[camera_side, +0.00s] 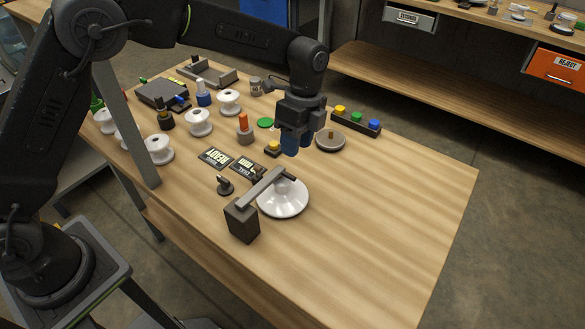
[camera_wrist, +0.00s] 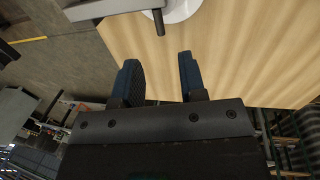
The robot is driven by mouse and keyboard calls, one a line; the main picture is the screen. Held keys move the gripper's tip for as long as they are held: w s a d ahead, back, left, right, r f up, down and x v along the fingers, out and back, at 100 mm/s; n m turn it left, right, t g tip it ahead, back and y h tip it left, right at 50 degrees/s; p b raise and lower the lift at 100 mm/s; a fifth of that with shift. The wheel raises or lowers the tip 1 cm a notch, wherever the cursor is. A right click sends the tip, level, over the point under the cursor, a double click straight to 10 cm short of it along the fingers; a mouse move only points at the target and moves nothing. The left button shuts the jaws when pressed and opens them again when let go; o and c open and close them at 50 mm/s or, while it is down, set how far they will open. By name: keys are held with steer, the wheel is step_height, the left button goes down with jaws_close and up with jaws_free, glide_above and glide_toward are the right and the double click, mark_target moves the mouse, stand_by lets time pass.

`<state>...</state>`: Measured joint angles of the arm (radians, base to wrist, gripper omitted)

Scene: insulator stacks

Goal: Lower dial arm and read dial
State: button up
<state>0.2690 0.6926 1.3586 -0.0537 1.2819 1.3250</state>
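The dial arm (camera_side: 262,186) is a grey bar running from a dark block (camera_side: 242,221) out over a white disc (camera_side: 284,200). Its outer end is dark. In the wrist view the bar (camera_wrist: 105,8) with a dark rod (camera_wrist: 155,20) and part of the white disc (camera_wrist: 183,9) show at the top edge. My gripper (camera_side: 289,150) has blue fingers and hangs above the table, behind the disc in the side view. In the wrist view its fingers (camera_wrist: 160,78) are apart with nothing between them. I see no readable dial face.
Printed cards (camera_side: 215,158) and a small dark stand (camera_side: 225,186) lie left of the disc. A round grey-brown disc (camera_side: 330,139) and a tray of coloured buttons (camera_side: 355,122) are right of my gripper. White spools (camera_side: 199,122) stand farther left. The table's right front is clear.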

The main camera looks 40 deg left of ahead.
steer(key=f, duration=0.3)
steer(key=s+f, duration=0.1)
steer(key=f, duration=0.3)
steer(key=shift+s+f, duration=0.1)
steer(key=shift+s, duration=0.1)
steer(key=shift+c, duration=0.3)
jaws_close()
